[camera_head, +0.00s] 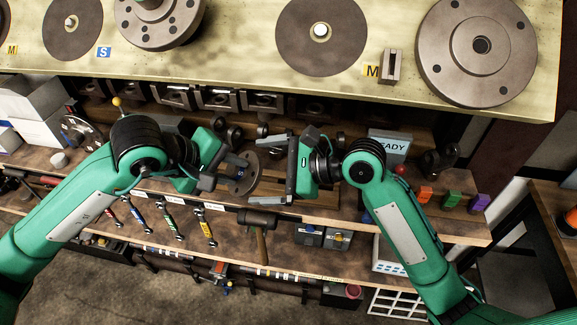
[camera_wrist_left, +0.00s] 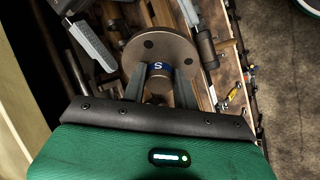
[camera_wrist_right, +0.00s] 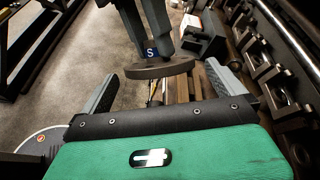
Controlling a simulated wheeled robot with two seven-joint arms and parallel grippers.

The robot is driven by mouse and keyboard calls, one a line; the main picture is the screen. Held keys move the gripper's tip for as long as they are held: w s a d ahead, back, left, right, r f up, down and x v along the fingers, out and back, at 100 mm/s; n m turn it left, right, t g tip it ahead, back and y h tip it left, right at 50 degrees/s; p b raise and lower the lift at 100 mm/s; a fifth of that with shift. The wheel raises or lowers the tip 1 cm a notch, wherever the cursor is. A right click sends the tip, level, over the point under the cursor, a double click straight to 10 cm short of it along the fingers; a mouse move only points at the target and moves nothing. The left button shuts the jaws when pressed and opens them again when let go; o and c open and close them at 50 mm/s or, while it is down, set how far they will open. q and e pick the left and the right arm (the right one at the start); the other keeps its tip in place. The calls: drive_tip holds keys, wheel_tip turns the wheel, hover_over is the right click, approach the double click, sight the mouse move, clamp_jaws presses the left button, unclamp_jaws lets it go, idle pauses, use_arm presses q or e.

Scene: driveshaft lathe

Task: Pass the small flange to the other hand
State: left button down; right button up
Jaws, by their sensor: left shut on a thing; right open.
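The small flange is a grey-brown disc with bolt holes and a short hub marked with a blue S label. In the head view the flange (camera_head: 243,173) is between my two grippers. My left gripper (camera_head: 222,168) is shut on its hub; the left wrist view shows the flange (camera_wrist_left: 160,46) beyond the fingers (camera_wrist_left: 159,86), disc facing away. My right gripper (camera_head: 283,168) is open, facing the flange from the right. In the right wrist view the flange disc (camera_wrist_right: 160,68) shows edge-on ahead of and between the open fingers (camera_wrist_right: 165,88), apart from them.
A raised shelf (camera_head: 230,62) with large flanges, including a big disc (camera_head: 477,46), spans the top. Below is a workbench (camera_head: 340,205) with a READY sign (camera_head: 390,145), coloured blocks (camera_head: 452,199), hanging wrenches (camera_head: 205,229) and a hammer (camera_head: 260,228).

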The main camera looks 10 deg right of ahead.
sight(247, 171)
use_arm(q)
drive_tip(key=shift+r, duration=0.1)
use_arm(e)
drive_tip(key=shift+x, duration=2.45)
drive_tip(key=c, duration=0.9)
use_arm(q)
drive_tip(key=c, duration=1.4)
unclamp_jaws()
drive_tip(key=shift+c, duration=0.2)
use_arm(e)
drive_tip(key=shift+r, duration=0.1)
drive_tip(key=shift+c, duration=1.4)
use_arm(q)
drive_tip(key=o, duration=0.4)
drive_tip(key=shift+o, duration=0.2)
